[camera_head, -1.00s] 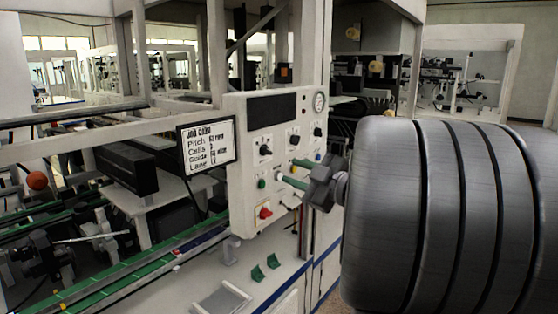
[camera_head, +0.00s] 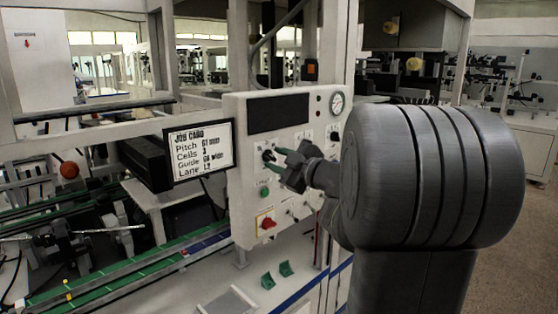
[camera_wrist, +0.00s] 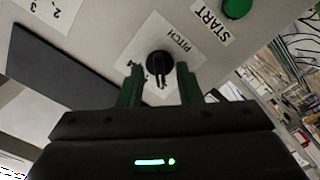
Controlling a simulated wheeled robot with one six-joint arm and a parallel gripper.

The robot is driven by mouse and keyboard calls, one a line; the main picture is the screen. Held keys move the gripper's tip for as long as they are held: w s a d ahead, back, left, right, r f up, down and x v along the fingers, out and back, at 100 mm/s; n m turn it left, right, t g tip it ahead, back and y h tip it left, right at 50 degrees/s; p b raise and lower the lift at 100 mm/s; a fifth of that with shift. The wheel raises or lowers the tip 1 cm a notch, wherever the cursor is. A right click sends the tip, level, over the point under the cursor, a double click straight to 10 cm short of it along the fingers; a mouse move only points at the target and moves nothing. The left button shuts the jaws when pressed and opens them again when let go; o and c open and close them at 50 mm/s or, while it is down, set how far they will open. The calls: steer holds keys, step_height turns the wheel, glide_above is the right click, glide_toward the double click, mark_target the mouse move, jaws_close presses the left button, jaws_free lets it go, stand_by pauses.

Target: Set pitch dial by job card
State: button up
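The pitch dial (camera_wrist: 159,64) is a black round knob on a white plate labelled PITCH. In the wrist view my gripper (camera_wrist: 158,70) is open, with one green finger on each side of the knob. I cannot tell whether the fingertips touch it. In the head view my gripper (camera_head: 274,156) reaches the upper left of the control panel (camera_head: 243,203), and the dial shows dark at its tips. The job card (camera_head: 199,152) hangs left of the panel. Its Pitch line seems to read 61 mm, though the print is blurred. The dial's scale marks are mostly hidden.
A green START button (camera_wrist: 237,7) sits close to the dial. A red switch (camera_head: 267,223) is lower on the panel. A dark display (camera_head: 278,113) and a round gauge (camera_head: 337,103) are above. A conveyor with green edges (camera_head: 120,280) runs at lower left.

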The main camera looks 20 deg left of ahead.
jaws_close()
steer(key=shift+r+m+p, duration=0.1)
steer(key=shift+m+p, duration=0.2)
steer(key=shift+p, duration=0.25)
steer(key=m+p, duration=0.2)
steer(key=p, duration=0.1)
steer(key=shift+r+m+p, duration=0.15)
steer(key=shift+m+p, duration=0.15)
steer(key=shift+m, duration=0.1)
steer(key=shift+m+p, duration=1.2)
steer(key=shift+p, duration=0.05)
steer(key=shift+f+m+p, duration=0.2)
steer(key=shift+m+p, duration=1.05)
steer(key=shift+m, duration=0.25)
steer(key=shift+f, duration=0.1)
